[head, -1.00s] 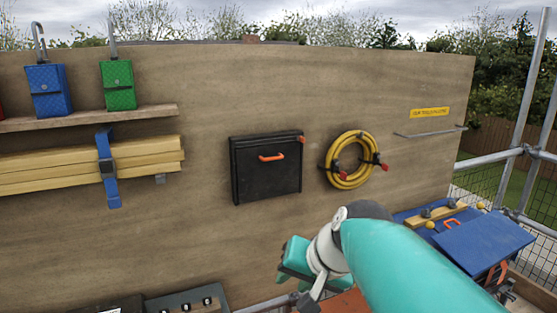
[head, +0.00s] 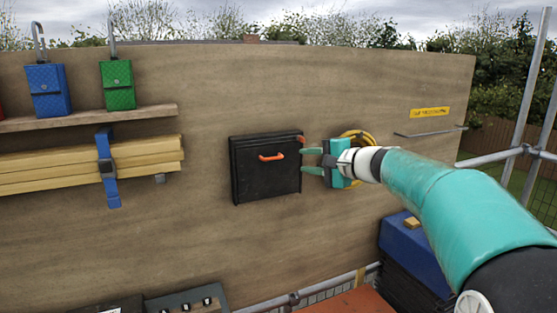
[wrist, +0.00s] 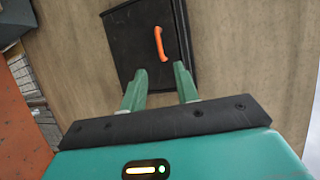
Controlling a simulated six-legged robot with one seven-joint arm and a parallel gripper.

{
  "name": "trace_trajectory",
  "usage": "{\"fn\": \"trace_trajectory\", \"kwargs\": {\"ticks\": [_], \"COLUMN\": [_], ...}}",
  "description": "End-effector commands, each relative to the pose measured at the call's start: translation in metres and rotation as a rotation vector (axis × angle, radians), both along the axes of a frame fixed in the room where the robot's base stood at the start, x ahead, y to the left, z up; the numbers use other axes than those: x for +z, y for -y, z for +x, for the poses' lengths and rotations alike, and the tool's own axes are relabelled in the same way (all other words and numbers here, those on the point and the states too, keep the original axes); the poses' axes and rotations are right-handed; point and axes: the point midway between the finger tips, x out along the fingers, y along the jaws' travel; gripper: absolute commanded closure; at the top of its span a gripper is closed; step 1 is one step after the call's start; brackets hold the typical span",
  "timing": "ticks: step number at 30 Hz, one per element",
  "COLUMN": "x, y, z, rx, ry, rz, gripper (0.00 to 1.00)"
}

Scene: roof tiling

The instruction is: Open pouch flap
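The black pouch (head: 266,180) hangs on the wooden wall, with its flap closed over the front. An orange handle (head: 271,157) sits on the flap, and a small orange piece shows at its top right corner. In the wrist view the pouch (wrist: 128,45) lies ahead of the fingers, with the orange handle (wrist: 159,43) above the gap between them. My gripper (head: 308,162) is open and empty, its green fingers pointing left at the pouch's right edge. It also shows in the wrist view (wrist: 159,75). The fingers appear apart from the handle.
A coiled yellow hose (head: 357,140) hangs behind my gripper, partly hidden. A shelf (head: 90,117) with blue and green pouches and strapped planks (head: 50,172) are at left.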

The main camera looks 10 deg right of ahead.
Motion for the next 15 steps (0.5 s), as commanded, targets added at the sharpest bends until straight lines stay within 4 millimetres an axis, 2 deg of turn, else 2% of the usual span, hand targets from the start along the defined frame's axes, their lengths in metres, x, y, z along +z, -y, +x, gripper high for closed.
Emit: {"fn": "trace_trajectory", "kwargs": {"ticks": [9,15], "x": [-0.014,-0.020], "y": [-0.037,-0.054], "z": [0.052,0.077], "rx": [0.004,0.003], "ry": [-0.001,-0.001], "rz": [0.000,-0.001], "gripper": [0.69,0.69]}}
